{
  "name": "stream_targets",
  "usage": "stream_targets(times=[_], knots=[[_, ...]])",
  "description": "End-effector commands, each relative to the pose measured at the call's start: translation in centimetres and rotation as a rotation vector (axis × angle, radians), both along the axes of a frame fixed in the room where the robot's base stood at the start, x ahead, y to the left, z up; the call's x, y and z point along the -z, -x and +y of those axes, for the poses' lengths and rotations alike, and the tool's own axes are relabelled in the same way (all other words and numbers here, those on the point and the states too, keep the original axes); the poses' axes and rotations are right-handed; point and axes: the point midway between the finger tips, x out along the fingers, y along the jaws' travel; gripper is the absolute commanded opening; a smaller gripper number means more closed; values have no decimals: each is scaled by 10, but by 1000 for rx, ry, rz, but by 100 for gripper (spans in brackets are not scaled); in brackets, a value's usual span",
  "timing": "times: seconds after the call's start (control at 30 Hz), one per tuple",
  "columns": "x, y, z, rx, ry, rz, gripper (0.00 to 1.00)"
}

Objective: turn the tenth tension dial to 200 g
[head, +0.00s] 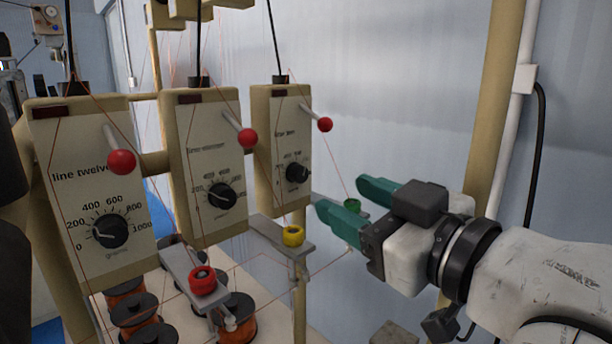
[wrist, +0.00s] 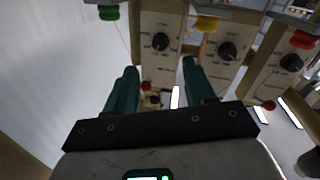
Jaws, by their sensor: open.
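Three beige tension boxes stand in a row in the head view, each with a black dial and a gram scale. The rightmost box (head: 281,150) has a small blurred label that may read line ten. Its dial (head: 298,173) has a setting too small to read. It seems to be the leftmost dial (wrist: 160,41) in the wrist view. My gripper (head: 340,195) is open and empty, right of that box and apart from the dial. In the wrist view its green fingers (wrist: 158,67) are spread, with the box beyond them.
The line twelve dial (head: 110,232) and the middle dial (head: 221,195) are to the left. Red ball-tipped levers (head: 325,125) stick out above the dials. Yellow (head: 293,235), red (head: 202,279) and green (head: 352,206) guides and thin threads lie below. A post (head: 495,110) stands behind my arm.

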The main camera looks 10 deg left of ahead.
Motion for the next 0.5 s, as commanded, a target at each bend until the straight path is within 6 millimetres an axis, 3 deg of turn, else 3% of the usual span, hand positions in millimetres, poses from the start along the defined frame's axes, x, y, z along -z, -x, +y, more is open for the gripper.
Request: stream_targets(times=[0.3,0.5], knots=[[-1,-42,40,-1,2,2,54],[-1,-58,55,1,1,1,54]])
